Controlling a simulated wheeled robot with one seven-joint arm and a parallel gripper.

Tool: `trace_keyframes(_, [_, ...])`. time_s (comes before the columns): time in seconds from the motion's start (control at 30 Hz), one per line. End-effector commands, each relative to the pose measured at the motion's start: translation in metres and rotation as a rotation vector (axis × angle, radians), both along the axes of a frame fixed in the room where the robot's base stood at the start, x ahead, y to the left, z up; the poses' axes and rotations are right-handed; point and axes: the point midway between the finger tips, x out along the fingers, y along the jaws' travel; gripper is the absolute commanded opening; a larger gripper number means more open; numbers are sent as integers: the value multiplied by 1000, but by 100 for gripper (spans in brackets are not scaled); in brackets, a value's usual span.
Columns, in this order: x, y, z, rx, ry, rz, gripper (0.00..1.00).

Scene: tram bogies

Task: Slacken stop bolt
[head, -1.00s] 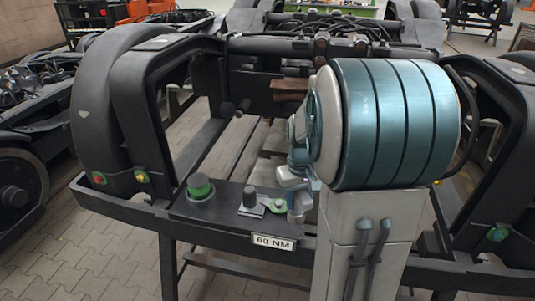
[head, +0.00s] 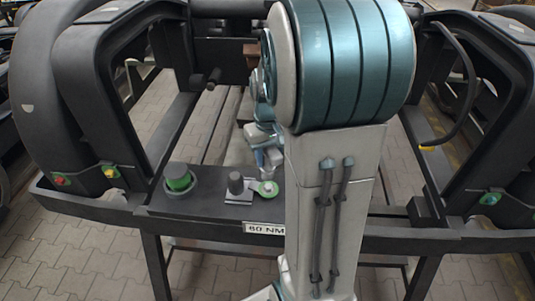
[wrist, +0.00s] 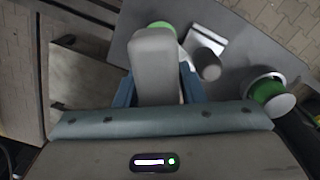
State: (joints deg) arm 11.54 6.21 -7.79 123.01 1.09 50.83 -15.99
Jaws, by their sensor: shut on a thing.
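My gripper (head: 268,172) points down over the dark bench plate (head: 215,207). In the wrist view its blue fingers are shut on a grey rounded block (wrist: 155,62). A green disc (head: 268,189) lies right below the gripper; in the wrist view it is mostly hidden behind the block. Left of it a dark upright cylinder (head: 236,184) stands on a pale plate. Which of these is the stop bolt I cannot tell. The block's lower end is hidden, so contact with the disc is unclear.
A larger green-banded round fitting (head: 178,178) stands at the left of the plate. A "60 NM" label (head: 264,229) is on its front edge. Black curved frames (head: 95,90) rise on both sides. Paved floor shows in front.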

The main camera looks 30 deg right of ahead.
Motion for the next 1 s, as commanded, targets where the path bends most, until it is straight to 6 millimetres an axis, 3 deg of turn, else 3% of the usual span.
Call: trace_keyframes(1.0, [0,-1,-64,0,-1,-1,0])
